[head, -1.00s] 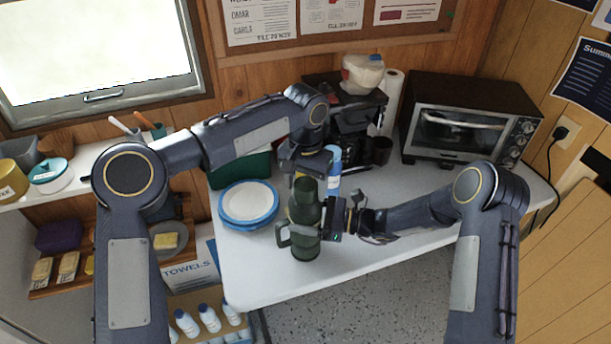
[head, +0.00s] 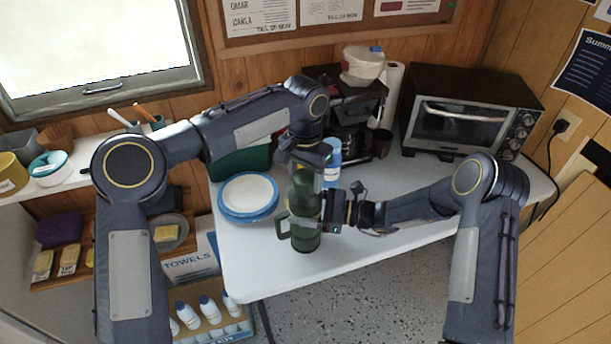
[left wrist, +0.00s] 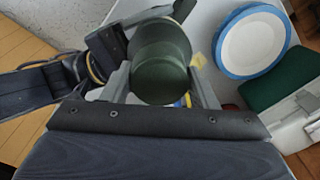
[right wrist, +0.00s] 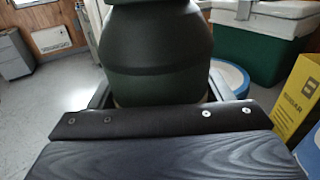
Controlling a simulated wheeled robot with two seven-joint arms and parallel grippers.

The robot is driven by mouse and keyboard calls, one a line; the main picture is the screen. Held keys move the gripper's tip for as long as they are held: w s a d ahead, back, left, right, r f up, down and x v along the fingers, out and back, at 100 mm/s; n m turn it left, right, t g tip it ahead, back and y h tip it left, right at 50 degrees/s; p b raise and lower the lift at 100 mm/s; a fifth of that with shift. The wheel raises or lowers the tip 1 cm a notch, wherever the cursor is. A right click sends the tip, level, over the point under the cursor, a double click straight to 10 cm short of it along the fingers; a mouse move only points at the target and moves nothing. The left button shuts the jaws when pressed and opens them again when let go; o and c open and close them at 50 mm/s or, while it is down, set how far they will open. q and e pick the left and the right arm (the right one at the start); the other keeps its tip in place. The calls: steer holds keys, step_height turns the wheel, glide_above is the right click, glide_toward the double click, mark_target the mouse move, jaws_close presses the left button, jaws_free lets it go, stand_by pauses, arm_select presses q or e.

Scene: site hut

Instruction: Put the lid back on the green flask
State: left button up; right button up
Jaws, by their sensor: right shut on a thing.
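The green flask (head: 306,233) stands upright near the front edge of the white table, its handle to the left. My right gripper (head: 327,214) is shut on its body from the right; the flask's shoulder also fills the right wrist view (right wrist: 158,60). The dark green lid (left wrist: 160,82) is at the top of the flask, in line with it; I cannot tell whether it is fully seated. My left gripper (head: 308,166) is above the flask. Its fingers stand on either side of the lid, with a narrow gap at the right finger.
Blue-rimmed plates (head: 249,193) lie to the left of the flask. A green box (head: 238,163), a coffee maker (head: 350,140) and a toaster oven (head: 465,118) stand further back. The table's right part is clear.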

arm_select(q)
steer(key=o, duration=0.4)
step_height(320, 180, up, 12)
steer(key=shift+r, duration=0.1)
stand_by(0.4)
arm_select(e)
steer(key=o, duration=2)
steer(key=shift+c, duration=0.2)
steer(key=shift+d, duration=0.1)
